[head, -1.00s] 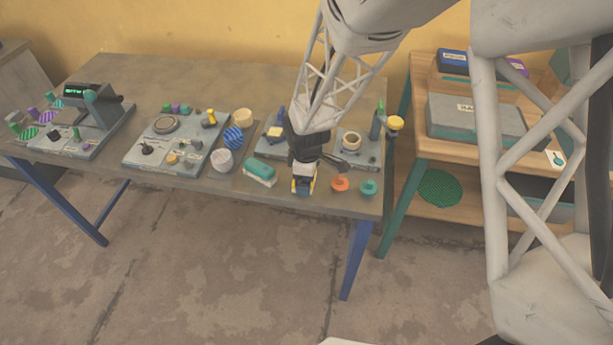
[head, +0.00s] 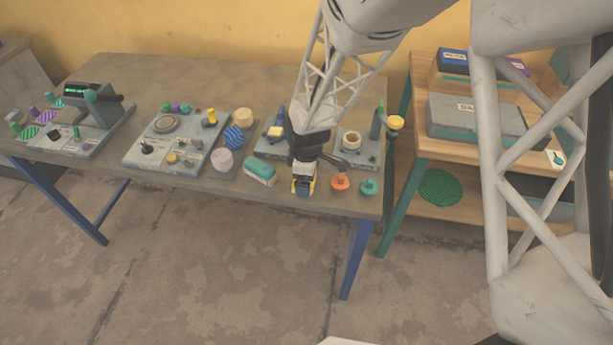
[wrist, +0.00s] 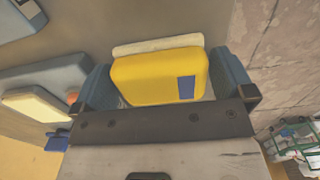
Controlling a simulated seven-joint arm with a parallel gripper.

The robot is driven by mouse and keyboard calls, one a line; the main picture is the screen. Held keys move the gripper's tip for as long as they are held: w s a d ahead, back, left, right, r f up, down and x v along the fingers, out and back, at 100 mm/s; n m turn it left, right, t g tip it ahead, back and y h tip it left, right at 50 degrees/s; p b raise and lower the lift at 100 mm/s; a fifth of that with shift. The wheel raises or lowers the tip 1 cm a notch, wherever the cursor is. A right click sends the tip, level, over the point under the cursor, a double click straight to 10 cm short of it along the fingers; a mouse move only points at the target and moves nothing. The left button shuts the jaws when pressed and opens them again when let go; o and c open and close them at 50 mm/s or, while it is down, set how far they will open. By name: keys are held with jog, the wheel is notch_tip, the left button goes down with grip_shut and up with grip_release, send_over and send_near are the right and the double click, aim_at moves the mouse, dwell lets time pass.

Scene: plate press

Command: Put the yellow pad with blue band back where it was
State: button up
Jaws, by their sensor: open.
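The yellow pad with blue band (wrist: 150,78) lies between the two fingers of my gripper (wrist: 167,80) in the wrist view. It has a pale strip along its far edge, and a blue patch shows on its right part. My fingers are open, one on each side of the pad; whether either touches it I cannot tell. In the head view my gripper (head: 304,187) is low at the table's front edge, and it hides most of the pad there. Where the pad stood before is not clear from these frames.
A teal and white block (head: 260,172) lies just left of my gripper. An orange knobbed piece (head: 341,182) and a teal one (head: 369,187) stand close on its right. Grey fixture boards (head: 176,143) fill the table (head: 225,189) behind. A wooden shelf (head: 405,198) stands at the right.

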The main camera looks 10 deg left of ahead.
notch_tip(320, 180, up, 12)
dwell(0.6)
jog(key=shift+f, duration=0.1)
dwell(0.7)
jog(key=s+d+r+m+t, duration=0.1)
jog(key=s+d+r+m, duration=0.3)
jog(key=d+r, duration=0.4)
jog(key=s+d+r+m, duration=0.3)
jog(key=d+r+m, duration=0.2)
jog(key=d, duration=0.5)
jog(key=s+d+r+m, duration=0.2)
jog(key=s+d+m, duration=0.2)
jog(key=s+d, duration=0.2)
jog(key=s+d+r+m+t, duration=0.1)
jog(key=s+d+r+m, duration=0.2)
jog(key=s, duration=0.6)
jog(key=d+m, duration=0.2)
jog(key=d, duration=0.1)
jog(key=shift+s+d+r+t, duration=0.15)
jog(key=shift+r+t, duration=0.15)
jog(key=shift+r, duration=0.05)
